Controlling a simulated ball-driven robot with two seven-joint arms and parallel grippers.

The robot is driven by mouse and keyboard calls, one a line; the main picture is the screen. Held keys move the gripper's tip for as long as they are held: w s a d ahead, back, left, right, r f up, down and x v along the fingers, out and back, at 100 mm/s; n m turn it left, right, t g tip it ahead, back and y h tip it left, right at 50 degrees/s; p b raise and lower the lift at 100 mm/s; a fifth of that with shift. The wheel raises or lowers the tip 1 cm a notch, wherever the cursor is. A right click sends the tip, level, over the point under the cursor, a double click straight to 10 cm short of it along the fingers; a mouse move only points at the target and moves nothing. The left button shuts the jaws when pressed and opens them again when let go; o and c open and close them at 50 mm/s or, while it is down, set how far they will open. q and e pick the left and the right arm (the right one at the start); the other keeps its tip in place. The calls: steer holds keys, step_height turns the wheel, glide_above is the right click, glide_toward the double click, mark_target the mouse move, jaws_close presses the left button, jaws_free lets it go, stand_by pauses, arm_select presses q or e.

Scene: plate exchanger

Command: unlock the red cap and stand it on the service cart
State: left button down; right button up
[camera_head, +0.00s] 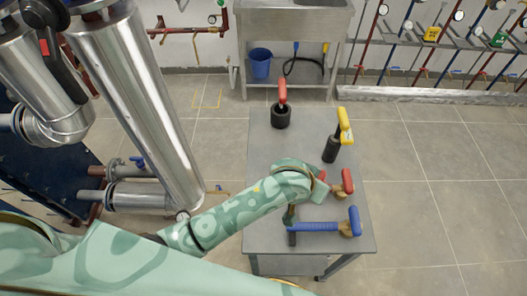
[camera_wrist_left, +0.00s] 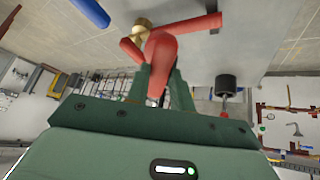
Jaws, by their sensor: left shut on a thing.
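The red cap (camera_head: 347,181), with a brass part, is over the right side of the grey service cart (camera_head: 262,180). My left gripper (camera_head: 322,184) reaches across the cart from the left and is at the cap. In the left wrist view its fingers (camera_wrist_left: 161,85) are shut on the red cap (camera_wrist_left: 163,50), whose brass part (camera_wrist_left: 142,27) shows above. I cannot tell whether the cap touches the cart top. My right gripper is not in view.
On the cart are a blue-handled tool (camera_head: 322,227) near the front, a yellow-handled black piece (camera_head: 333,148) and a red-handled black cylinder (camera_head: 281,116) at the back. Silver pipes (camera_head: 140,100) stand left. A sink unit (camera_head: 292,22) with a blue bucket (camera_head: 260,63) is behind.

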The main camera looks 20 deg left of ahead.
arm_select(q)
steer(key=w+a+f+n+g+y+p, duration=0.1)
steer(key=w+a+g+y+p, duration=0.15)
steer(key=a, duration=0.45)
steer(key=w+a+f+g+y+p, duration=0.1)
steer(key=w+a+g+p, duration=0.15)
steer(key=a, duration=0.55)
step_height(320, 180, down, 6)
steer(key=b, duration=0.9)
steer(key=shift+s+d+f, duration=0.15)
steer(key=shift+s+d, duration=0.05)
steer(key=shift+s, duration=0.25)
steer(key=shift+s+f, duration=0.1)
steer(key=shift+f, duration=0.1)
steer(key=shift+f, duration=0.2)
